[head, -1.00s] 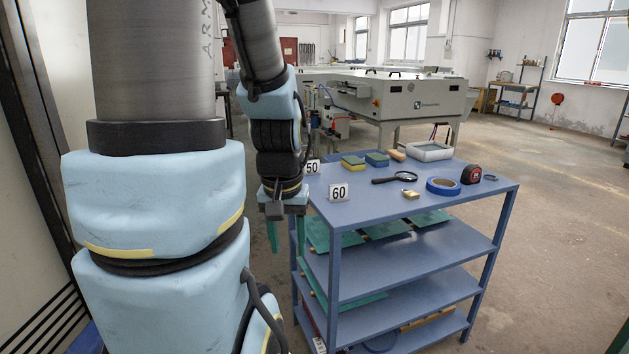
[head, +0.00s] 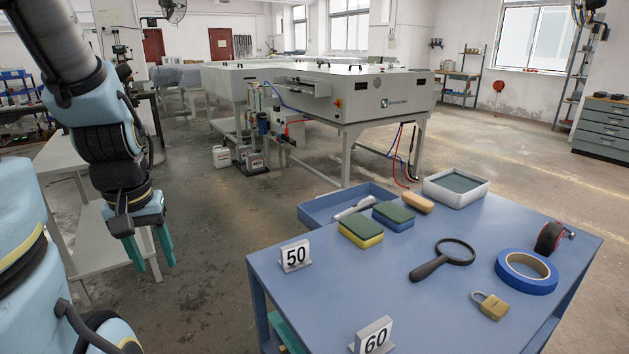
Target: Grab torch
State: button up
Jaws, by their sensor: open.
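My gripper (head: 150,254) hangs at the left in the head view, its two teal fingers pointing down and apart, with nothing between them. It is left of the blue table (head: 330,285) and clear of it. A pale grey, elongated object (head: 356,207) lies at the blue tray (head: 318,208) at the table's far left corner. It looks like the torch, but it is small here and partly hidden by the sponges, so I cannot be sure. My gripper is well apart from it.
Two green-topped sponges (head: 362,232), a magnifying glass (head: 441,261), a padlock (head: 490,305), blue tape (head: 527,272), a tape measure (head: 553,236) and a white tray (head: 455,187) share the tabletop. Number cards 50 (head: 295,256) and 60 (head: 373,337) stand along its left side. A large machine (head: 365,95) stands behind.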

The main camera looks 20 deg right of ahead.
aim_at(364, 203)
jog(key=i, duration=2)
jog(key=i+z, duration=0.3)
jog(key=i, duration=0.15)
jog(key=i+j+z, duration=0.3)
jog(key=i, duration=0.15)
jog(key=i+j+z, duration=0.3)
jog(key=i+l, duration=0.1)
